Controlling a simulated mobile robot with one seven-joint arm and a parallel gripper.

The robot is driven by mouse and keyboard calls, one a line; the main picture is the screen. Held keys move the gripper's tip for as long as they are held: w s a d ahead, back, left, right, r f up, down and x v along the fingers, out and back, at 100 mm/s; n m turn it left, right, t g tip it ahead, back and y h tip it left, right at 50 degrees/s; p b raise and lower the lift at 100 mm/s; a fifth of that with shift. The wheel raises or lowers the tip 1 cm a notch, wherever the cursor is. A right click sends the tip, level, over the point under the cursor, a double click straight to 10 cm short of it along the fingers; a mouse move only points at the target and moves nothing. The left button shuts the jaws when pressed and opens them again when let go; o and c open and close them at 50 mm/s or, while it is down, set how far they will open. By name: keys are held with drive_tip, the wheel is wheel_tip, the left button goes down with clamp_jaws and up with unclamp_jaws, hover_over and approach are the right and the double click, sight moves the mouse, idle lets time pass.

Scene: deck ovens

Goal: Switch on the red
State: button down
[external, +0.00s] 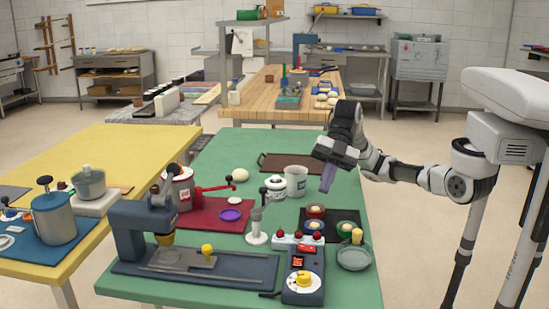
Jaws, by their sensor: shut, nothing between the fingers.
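The task's red item is not clear from its name. A white strip with several red knobs (298,241) lies near the front of the green table. Just in front of it is a dark blue control box (317,293) with a yellow dial (304,280) and small red parts near its top. Whether anything there is on or off is too small to tell. My gripper (326,188), with purple fingers, is shut and empty. It points down above the right part of the table, behind the strip and the box in the picture and apart from both.
A grey lever stand (257,237) and a blue press (128,230) stand to the left. The green table (235,145) has clear room at its back.

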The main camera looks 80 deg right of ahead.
hover_over(302, 248)
drive_tip(key=s+d, duration=0.3)
wheel_tip(302, 248, down, 6)
drive_tip(key=shift+w+d+p, duration=0.1)
drive_tip(key=shift+w+p, duration=0.05)
drive_tip(key=shift+p, duration=0.15)
drive_tip(key=f, duration=0.1)
drive_tip(key=w+f, duration=0.1)
drive_tip(key=f, duration=0.1)
drive_tip(key=shift+w+a+f, duration=0.1)
drive_tip(key=shift+a, duration=0.1)
drive_tip(key=shift+w+f, duration=0.2)
drive_tip(key=shift+f, duration=0.3)
